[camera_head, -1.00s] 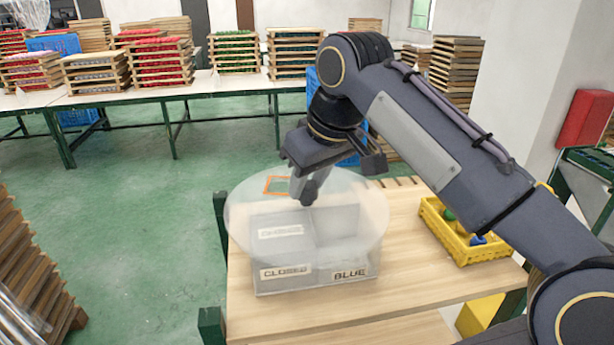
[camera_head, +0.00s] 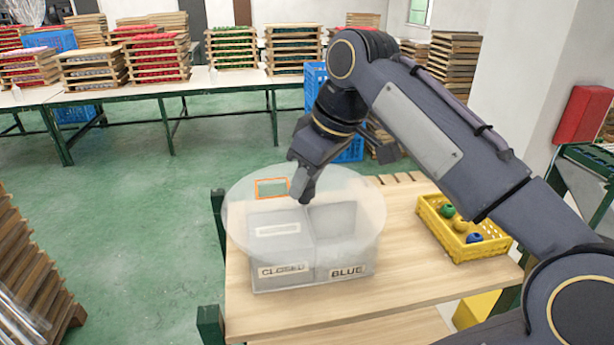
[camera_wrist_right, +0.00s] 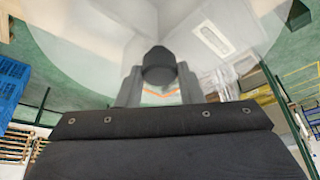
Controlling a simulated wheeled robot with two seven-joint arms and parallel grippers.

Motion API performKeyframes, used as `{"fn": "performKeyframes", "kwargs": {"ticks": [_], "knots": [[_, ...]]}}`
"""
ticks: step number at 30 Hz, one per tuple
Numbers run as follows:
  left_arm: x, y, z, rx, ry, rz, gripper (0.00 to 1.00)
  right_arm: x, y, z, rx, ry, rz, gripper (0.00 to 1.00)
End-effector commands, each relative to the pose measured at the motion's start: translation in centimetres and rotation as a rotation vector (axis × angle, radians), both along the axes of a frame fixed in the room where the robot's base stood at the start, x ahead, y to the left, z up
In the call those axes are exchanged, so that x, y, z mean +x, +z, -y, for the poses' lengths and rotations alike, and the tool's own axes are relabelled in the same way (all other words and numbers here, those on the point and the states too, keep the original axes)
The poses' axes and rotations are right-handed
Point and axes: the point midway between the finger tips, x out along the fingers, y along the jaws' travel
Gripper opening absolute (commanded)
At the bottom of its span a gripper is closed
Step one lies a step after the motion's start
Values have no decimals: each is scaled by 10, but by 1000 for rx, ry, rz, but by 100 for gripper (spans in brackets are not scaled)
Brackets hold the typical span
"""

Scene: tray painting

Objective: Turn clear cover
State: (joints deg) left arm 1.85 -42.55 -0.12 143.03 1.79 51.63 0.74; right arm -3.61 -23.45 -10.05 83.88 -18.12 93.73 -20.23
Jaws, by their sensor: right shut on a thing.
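The clear cover (camera_head: 355,235) is a round translucent disc lying over a grey compartment box (camera_head: 310,284). The box front carries labels reading CLOSED and BLUE. An orange rectangular outline (camera_head: 271,187) shows at the cover's far left. My right gripper (camera_head: 305,192) comes down on the middle of the cover. It is shut on a dark knob (camera_wrist_right: 159,68), which sits between the two fingers in the right wrist view. The fingers partly hide the knob in the head view. My left gripper is not in view.
A yellow crate (camera_head: 460,251) with green, yellow and blue balls stands at the right of the wooden table (camera_head: 400,285). The table front is clear. Stacked trays (camera_head: 161,60) stand on a long table behind. A red box (camera_head: 584,115) hangs on the right wall.

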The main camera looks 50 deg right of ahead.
Motion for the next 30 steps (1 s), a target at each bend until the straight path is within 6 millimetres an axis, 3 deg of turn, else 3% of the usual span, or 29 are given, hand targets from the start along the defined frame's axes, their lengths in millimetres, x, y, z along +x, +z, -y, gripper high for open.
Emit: {"fn": "performKeyframes", "kwargs": {"ticks": [2,3,7,17,30], "knots": [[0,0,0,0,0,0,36,0,1,0,-2,3,4,0],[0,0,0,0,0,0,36,0,1,0,-3,3,4,37],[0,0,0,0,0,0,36,0,1,0,-2,2,3,54],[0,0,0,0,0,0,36,-1,3,0,-1,1,3,55],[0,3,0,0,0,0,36,-25,64,2,-2,0,4,55]]}}
